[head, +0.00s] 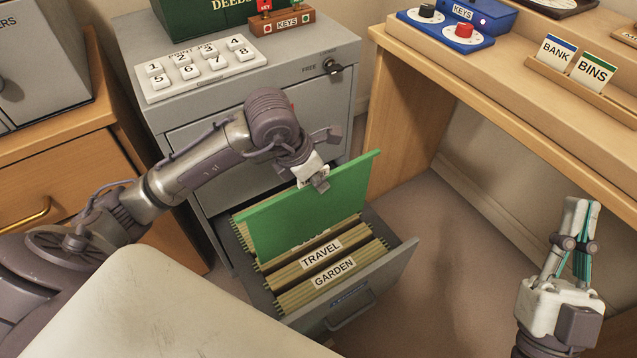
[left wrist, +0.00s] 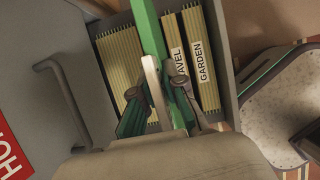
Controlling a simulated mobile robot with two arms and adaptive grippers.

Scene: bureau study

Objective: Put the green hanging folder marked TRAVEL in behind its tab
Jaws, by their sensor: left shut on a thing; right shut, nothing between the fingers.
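The green hanging folder (head: 300,215) is gripped at its top edge by my left gripper (head: 318,180). The folder stands in the open drawer, its lower part level with the files, just behind the TRAVEL tab (head: 321,252). How deep it sits cannot be told. A white label at its top is mostly covered by the fingers. In the left wrist view the folder (left wrist: 147,25) shows as a green strip left of the TRAVEL tab (left wrist: 179,65), with my left gripper (left wrist: 158,95) shut on it. My right gripper (head: 581,205) is shut and empty, far right.
The GARDEN tab (head: 334,273) stands in front of TRAVEL. The drawer front (head: 352,300) juts from the grey cabinet (head: 335,110). A wooden desk (head: 500,95) with BANK and BINS cards (head: 575,62) is at right. Floor between drawer and right gripper is clear.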

